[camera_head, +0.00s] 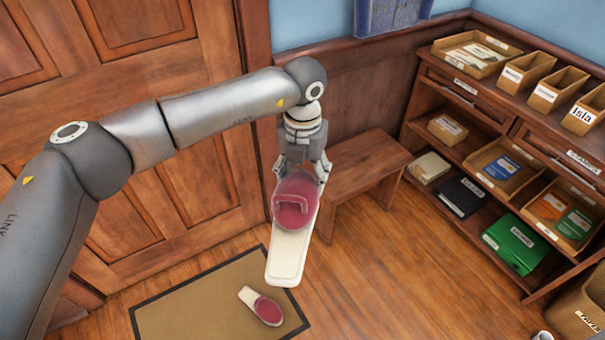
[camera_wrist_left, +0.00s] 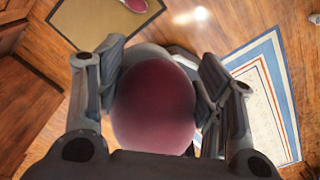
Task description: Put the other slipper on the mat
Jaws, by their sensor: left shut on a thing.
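My left gripper (camera_head: 302,170) is shut on a slipper (camera_head: 293,240) with a dark red upper and a cream sole. It holds the slipper by the red toe end, in the air, with the sole's other end pointing down. In the left wrist view the red toe (camera_wrist_left: 153,108) fills the space between the fingers (camera_wrist_left: 155,90). The other slipper (camera_head: 262,306), also red and cream, lies on the tan mat (camera_head: 190,305) with the dark border, near its right side. The mat also shows in the left wrist view (camera_wrist_left: 90,20). My right gripper is not in view.
A wooden door (camera_head: 150,200) stands behind the mat. A low wooden bench (camera_head: 365,165) is behind the held slipper. A bookcase (camera_head: 420,120) with boxes and folders is at the right. A blue-bordered rug (camera_wrist_left: 265,100) shows in the wrist view. The floor (camera_head: 400,290) between mat and bookcase is clear.

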